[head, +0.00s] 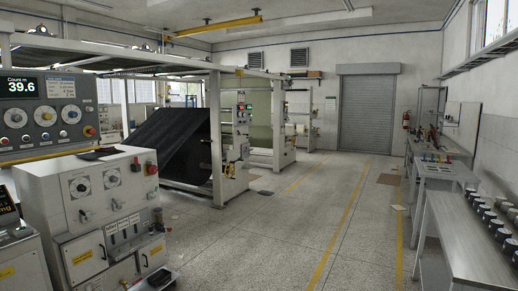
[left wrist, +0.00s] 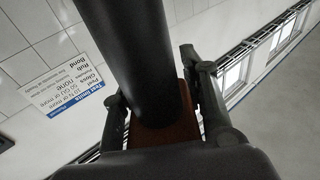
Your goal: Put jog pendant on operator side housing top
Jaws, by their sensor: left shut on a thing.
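My left gripper (left wrist: 165,108) is in the left wrist view, its fingers on both sides of a thick dark cylinder (left wrist: 128,60) with a reddish-brown part (left wrist: 168,135) at its near end. It is shut on this thing; I cannot tell whether it is the jog pendant. In the head view a pale housing (head: 105,185) with dials and buttons stands at the left, its top bare except for a flat dark item (head: 98,154). I cannot tell whether it is the operator side housing. Neither gripper shows in the head view.
A control panel with a display (head: 45,110) stands behind the pale housing. A machine with a black sheet (head: 175,145) is beyond. A bench (head: 465,235) with several dark round items runs along the right. The floor (head: 300,225) between is open.

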